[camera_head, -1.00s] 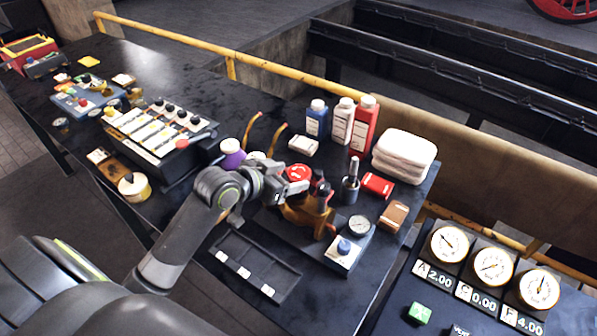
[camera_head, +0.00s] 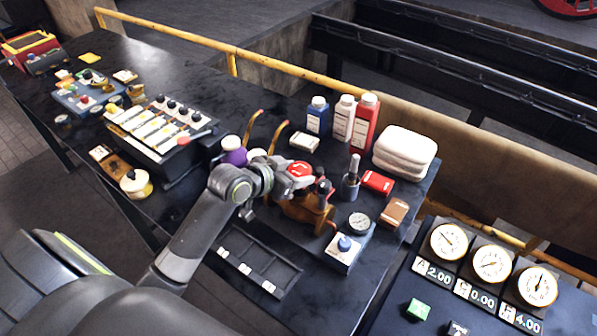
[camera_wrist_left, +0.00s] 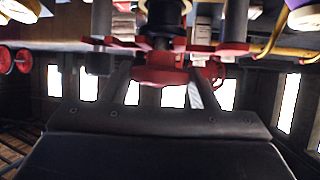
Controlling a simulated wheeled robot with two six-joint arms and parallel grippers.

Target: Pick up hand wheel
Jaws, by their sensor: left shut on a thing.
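The red hand wheel (camera_head: 300,169) shows at the top of the orange-brown valve body (camera_head: 305,211) on the bench. My left gripper (camera_head: 296,181) reaches in from the left and is shut on the hand wheel. In the left wrist view the red wheel (camera_wrist_left: 158,75) sits between the two fingers (camera_wrist_left: 160,90). The gripper partly hides the wheel and the valve below it, so I cannot tell whether the wheel is clear of the stem. My right gripper is not in view.
A pressure gauge (camera_head: 359,221) and a blue-knobbed block (camera_head: 344,249) stand right of the valve. An oil can (camera_head: 351,180), bottles (camera_head: 342,121) and folded white towels (camera_head: 404,154) are behind. A dark tray (camera_head: 257,262) lies in front. A purple-topped item (camera_head: 233,152) is close left.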

